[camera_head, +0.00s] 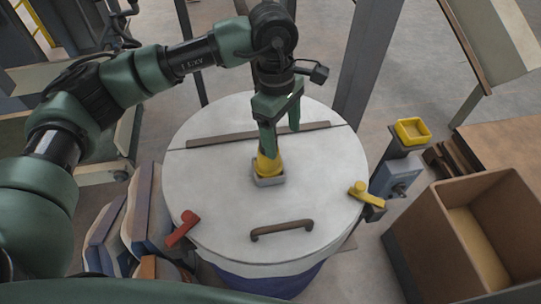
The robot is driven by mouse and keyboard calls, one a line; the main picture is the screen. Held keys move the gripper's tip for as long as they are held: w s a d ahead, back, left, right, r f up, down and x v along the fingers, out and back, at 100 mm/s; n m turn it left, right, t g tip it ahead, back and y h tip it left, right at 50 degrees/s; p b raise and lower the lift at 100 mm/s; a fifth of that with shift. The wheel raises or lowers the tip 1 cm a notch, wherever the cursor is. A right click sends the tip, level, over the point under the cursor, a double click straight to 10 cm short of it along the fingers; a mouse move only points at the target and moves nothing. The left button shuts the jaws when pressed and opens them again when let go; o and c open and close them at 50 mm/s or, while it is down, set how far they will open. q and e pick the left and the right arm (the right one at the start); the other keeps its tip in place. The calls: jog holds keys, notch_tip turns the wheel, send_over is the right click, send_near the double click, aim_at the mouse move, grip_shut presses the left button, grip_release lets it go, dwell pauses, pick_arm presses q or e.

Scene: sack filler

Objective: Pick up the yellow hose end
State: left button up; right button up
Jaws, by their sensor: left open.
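My right gripper is not in view.
The lid has a brown handle (282,230), a red clamp (182,229) and a yellow clamp (366,194) at its edge. A post with a yellow square top (412,131) stands to the right, near an open brown box (440,235). Sacks (142,215) lean at left.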

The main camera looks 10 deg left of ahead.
aim_at(266, 167)
pick_arm(q)
jog(key=shift+w+a+r+y, duration=0.1)
jog(key=shift+w+a+y, duration=0.2)
jog(key=shift+a, duration=0.3)
jog(key=shift+w+a+r+y, duration=0.1)
jog(key=shift+w+a+y, duration=0.15)
jog(key=shift+a, duration=0.3)
jog(key=shift+w+a, duration=0.1)
jog(key=shift+a, duration=0.25)
jog(key=shift+s+f+p, duration=0.2)
jog(key=shift+f+p, duration=0.3)
jog(key=shift+f, duration=0.25)
jog(key=f+p, duration=0.1)
jog(key=f, duration=0.1)
jog(key=f+p, duration=0.2)
jog(key=f, duration=0.1)
jog(key=shift+s+a+f, duration=0.1)
jog(key=shift+s+a, duration=0.05)
jog(key=shift+a, duration=0.05)
jog(key=shift+f, duration=0.35)
grip_shut()
